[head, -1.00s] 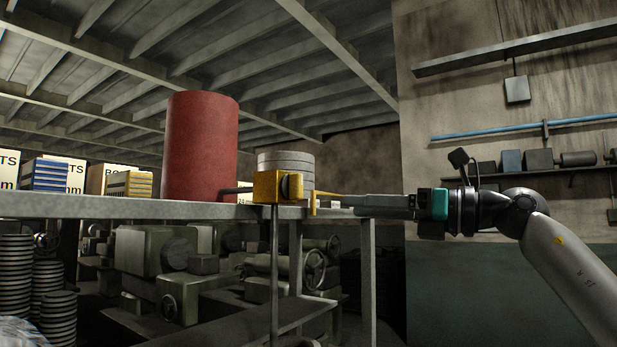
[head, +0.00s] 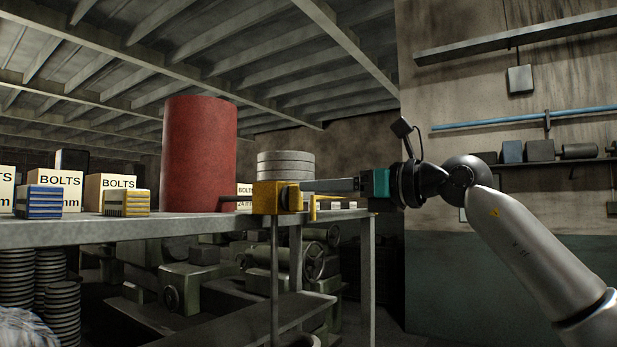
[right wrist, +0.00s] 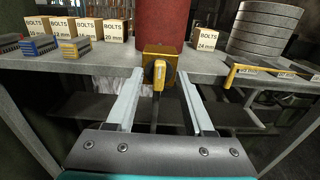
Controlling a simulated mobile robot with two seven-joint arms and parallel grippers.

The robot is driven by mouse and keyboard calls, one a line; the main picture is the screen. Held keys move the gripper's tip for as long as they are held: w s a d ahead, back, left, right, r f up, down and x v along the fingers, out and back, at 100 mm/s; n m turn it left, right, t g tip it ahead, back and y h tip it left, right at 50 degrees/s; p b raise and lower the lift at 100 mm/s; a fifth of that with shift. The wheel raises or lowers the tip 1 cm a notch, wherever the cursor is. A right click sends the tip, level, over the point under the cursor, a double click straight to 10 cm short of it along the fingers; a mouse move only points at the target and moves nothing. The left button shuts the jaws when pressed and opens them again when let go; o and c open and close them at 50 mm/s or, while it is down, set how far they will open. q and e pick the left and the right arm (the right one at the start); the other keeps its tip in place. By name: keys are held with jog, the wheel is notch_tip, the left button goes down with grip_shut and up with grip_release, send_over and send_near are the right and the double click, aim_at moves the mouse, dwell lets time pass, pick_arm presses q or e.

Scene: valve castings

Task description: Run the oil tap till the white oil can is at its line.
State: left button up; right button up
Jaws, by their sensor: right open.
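A yellow block-shaped oil tap (head: 277,197) sits at the shelf edge by a large red drum (head: 199,155). In the right wrist view the tap (right wrist: 164,61) has a dark round hub with a short yellow lever (right wrist: 159,76) hanging down. A thin dark vertical line (head: 275,275) runs below the tap; I cannot tell whether it is pipe or oil. My right gripper (head: 306,186) is open and empty, its fingertips close to the tap. In the right wrist view the lever shows between the fingertips (right wrist: 160,75). I cannot make out the white oil can or its line. My left gripper is out of view.
The shelf (head: 120,228) carries bolt boxes (head: 110,188), small striped blocks (head: 45,202) and a stack of grey discs (head: 285,166). A yellow bracket (right wrist: 236,74) sticks out at its edge, right of the tap. Machine castings and disc stacks (head: 62,308) fill the space below.

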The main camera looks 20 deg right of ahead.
aim_at(294, 198)
jog(key=shift+p+x, duration=0.4)
jog(key=shift+x, duration=1.25)
grip_shut()
